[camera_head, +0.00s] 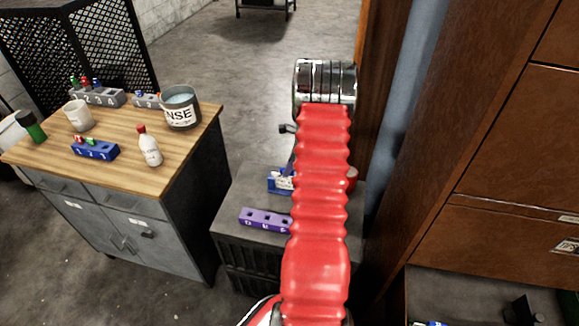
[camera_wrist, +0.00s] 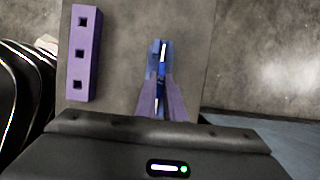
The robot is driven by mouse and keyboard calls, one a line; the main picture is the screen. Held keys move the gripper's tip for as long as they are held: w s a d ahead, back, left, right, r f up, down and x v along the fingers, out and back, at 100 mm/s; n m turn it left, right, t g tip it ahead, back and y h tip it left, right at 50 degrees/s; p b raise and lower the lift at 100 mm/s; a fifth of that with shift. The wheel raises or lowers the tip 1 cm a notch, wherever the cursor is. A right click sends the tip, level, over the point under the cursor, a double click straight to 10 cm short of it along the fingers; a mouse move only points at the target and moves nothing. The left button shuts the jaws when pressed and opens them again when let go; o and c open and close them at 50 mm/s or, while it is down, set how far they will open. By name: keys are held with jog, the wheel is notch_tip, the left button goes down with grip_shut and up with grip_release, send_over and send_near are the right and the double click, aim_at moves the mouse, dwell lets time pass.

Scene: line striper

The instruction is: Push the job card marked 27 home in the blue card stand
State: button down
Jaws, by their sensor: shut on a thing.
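The blue card stand (camera_head: 273,184) is on the low dark cabinet in the head view, partly hidden by my red arm. White card faces (camera_head: 285,184) show at it, but I cannot read a number. In the wrist view the blue stand (camera_wrist: 152,62) lies just beyond and between my fingers. A thin job card (camera_wrist: 162,52) shows there edge-on, in line with the stand. My gripper (camera_wrist: 161,98) is shut on the card, pointing down at the stand. How deep the card sits cannot be told.
A purple block with square holes (camera_head: 262,219) lies beside the stand, also in the wrist view (camera_wrist: 83,66). A wooden-topped bench (camera_head: 120,150) at left holds a bucket (camera_head: 180,108), a bottle (camera_head: 149,146) and blocks. A brown cabinet (camera_head: 510,160) stands close at right.

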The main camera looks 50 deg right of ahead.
jog(key=c, duration=1.8)
grip_release()
jog(key=shift+o, duration=0.6)
jog(key=shift+o, duration=1.1)
jog(key=shift+s, duration=0.1)
jog(key=a+v, duration=0.1)
jog(key=v, duration=0.5)
jog(key=shift+s+d+r, duration=0.25)
jog(key=shift+d+r, duration=0.2)
jog(key=shift+d, duration=0.1)
